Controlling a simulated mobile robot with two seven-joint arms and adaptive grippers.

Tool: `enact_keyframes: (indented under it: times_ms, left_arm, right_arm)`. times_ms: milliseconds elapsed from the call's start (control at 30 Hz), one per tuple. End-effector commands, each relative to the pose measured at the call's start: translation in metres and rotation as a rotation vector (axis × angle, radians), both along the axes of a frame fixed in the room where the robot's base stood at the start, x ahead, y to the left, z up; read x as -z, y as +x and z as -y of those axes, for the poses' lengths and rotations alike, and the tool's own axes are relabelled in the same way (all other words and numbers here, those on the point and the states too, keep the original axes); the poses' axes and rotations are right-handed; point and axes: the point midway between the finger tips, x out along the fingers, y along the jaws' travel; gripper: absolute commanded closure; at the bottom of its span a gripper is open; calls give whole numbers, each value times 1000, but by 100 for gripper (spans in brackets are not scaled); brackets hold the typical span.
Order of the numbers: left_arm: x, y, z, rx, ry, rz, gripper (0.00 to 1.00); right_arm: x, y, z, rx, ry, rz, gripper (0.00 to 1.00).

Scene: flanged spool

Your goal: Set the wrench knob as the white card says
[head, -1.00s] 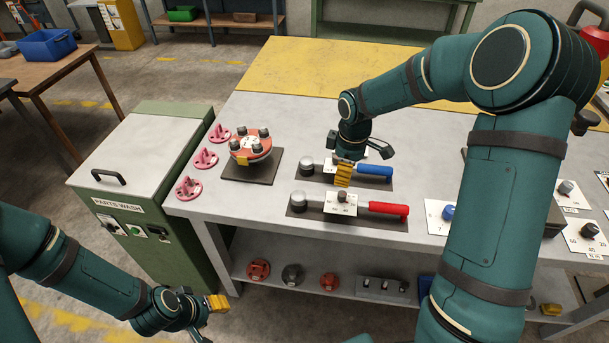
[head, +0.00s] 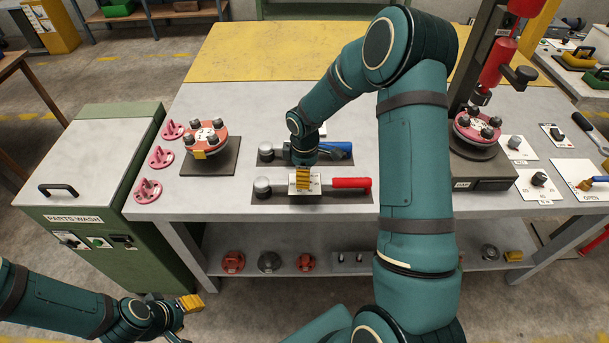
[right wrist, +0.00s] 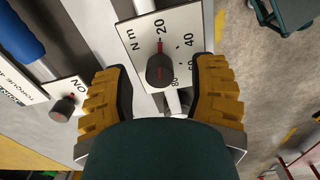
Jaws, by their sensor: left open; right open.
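The red-handled wrench (head: 350,183) lies on a dark pad at the bench front, with a white scale plate (head: 312,186) on its middle. My right gripper (head: 303,180) is above that plate and hides its knob in the head view. In the right wrist view its open fingers straddle the dark knob (right wrist: 160,70), whose red line points toward 20 on the N m scale (right wrist: 185,25). The blue-handled wrench (head: 335,150) lies behind. A white card (right wrist: 10,95) shows at the left edge, cut off; its value is unreadable. My left gripper (head: 190,303) is open and empty before the bench.
A red flanged spool (head: 205,132) stands on a dark pad (head: 222,168), beside several pink pegged pieces (head: 148,190). A red press with another spool (head: 478,125) stands at the right. A green parts washer (head: 100,150) adjoins the bench's left end.

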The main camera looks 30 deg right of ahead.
Motion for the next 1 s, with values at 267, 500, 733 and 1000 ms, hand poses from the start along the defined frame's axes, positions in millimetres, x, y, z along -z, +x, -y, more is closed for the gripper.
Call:
enact_keyframes:
  times_ms: [267,500,733,1000]
  left_arm:
    - [1,0,0,0,0,0,53]
    - [1,0,0,0,0,0,53]
    - [1,0,0,0,0,0,53]
    - [4,0,0,0,0,0,53]
  right_arm:
    - [10,0,0,0,-1,1,42]
    - [10,0,0,0,-1,1,64]
    - [9,0,0,1,0,1,100]
    - [10,0,0,40,0,1,100]
